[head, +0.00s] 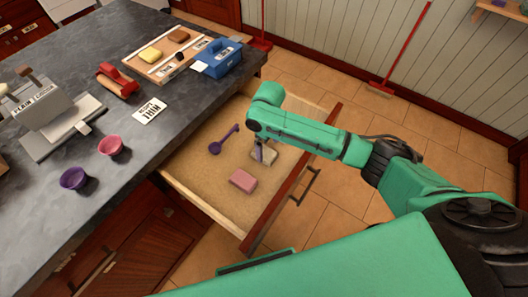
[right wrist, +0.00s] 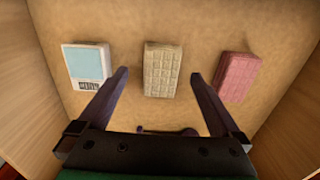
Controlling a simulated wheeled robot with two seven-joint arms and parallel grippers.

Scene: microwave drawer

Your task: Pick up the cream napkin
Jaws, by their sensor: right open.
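The cream napkin (right wrist: 160,64) is a folded, quilted block lying on the floor of the open drawer (head: 195,200). In the right wrist view it sits in the middle, ahead of and between my fingertips. My right gripper (right wrist: 158,76) is open, with nothing held, pointing down over it. In the head view my right gripper (head: 263,153) hangs over the drawer and covers much of the cream napkin (head: 270,157). I cannot tell the exact height left between fingertips and napkin. My left gripper is out of view.
A pink napkin (right wrist: 238,76) lies right of the cream one, and a blue and white labelled packet (right wrist: 87,64) lies left. A purple spoon (head: 222,140) is also in the drawer. Drawer walls stand at both sides. The dark counter (head: 190,110) borders the drawer.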

